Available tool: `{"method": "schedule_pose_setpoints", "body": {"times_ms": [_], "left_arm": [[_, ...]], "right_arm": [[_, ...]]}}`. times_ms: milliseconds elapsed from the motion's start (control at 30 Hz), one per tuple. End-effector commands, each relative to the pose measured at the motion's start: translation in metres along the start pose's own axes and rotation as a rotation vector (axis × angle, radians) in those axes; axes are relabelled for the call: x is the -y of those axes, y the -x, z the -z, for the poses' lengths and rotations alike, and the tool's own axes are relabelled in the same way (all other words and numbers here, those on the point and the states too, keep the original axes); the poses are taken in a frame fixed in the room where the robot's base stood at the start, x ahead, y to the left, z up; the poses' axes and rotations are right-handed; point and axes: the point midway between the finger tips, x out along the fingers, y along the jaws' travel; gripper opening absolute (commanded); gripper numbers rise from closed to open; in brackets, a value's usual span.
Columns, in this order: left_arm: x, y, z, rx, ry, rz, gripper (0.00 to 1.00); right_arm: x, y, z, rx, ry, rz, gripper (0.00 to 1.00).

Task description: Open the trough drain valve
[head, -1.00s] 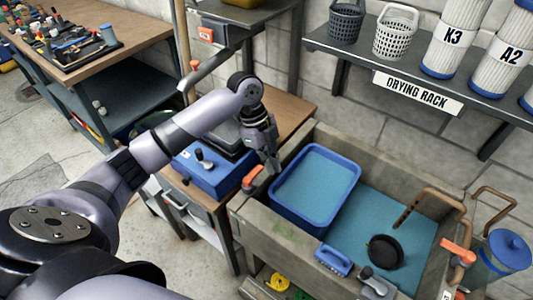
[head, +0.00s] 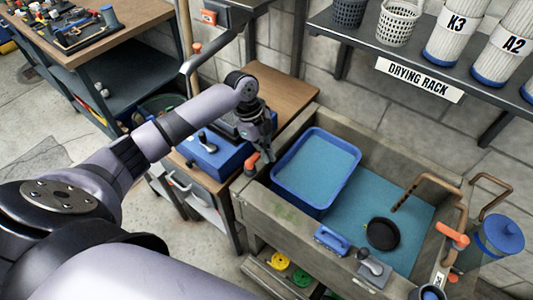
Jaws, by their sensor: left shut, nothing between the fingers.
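The stone trough (head: 280,225) stands at centre right with blue water in it. An orange handle (head: 251,163) sits at its left rim, and a second orange handle (head: 453,235) is by the copper pipe at its right end. A grey lever (head: 374,265) is on the front rim. I cannot tell which of these is the drain valve. My left gripper (head: 268,154) is shut and empty, pointing down just right of the left orange handle; I cannot tell if they touch. My right gripper is not in view.
A blue tub (head: 316,172) of water, a black round pan (head: 382,234) and a blue brush (head: 332,239) are in or on the trough. A blue box (head: 215,161) stands on the bench left of it. The drying rack shelf (head: 345,40) overhangs behind.

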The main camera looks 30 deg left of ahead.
Motion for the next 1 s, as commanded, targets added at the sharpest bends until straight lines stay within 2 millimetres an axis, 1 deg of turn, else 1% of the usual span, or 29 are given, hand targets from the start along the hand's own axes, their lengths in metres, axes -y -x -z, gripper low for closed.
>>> {"method": "schedule_pose_setpoints", "body": {"times_ms": [200, 733, 867, 1000], "left_arm": [[0.001, 0.002, -0.001, 0.000, 0.039, 0.012, 0.00], [0.004, 0.003, -0.005, 0.000, 0.121, 0.042, 0.00], [0.004, 0.004, -0.006, 0.000, 0.161, 0.054, 0.00], [0.006, 0.006, -0.009, 0.001, 0.233, 0.079, 0.00]], "right_arm": [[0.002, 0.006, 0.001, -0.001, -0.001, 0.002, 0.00], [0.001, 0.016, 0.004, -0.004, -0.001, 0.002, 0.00], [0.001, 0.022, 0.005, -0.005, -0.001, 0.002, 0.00], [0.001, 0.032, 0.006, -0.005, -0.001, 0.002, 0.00]]}}
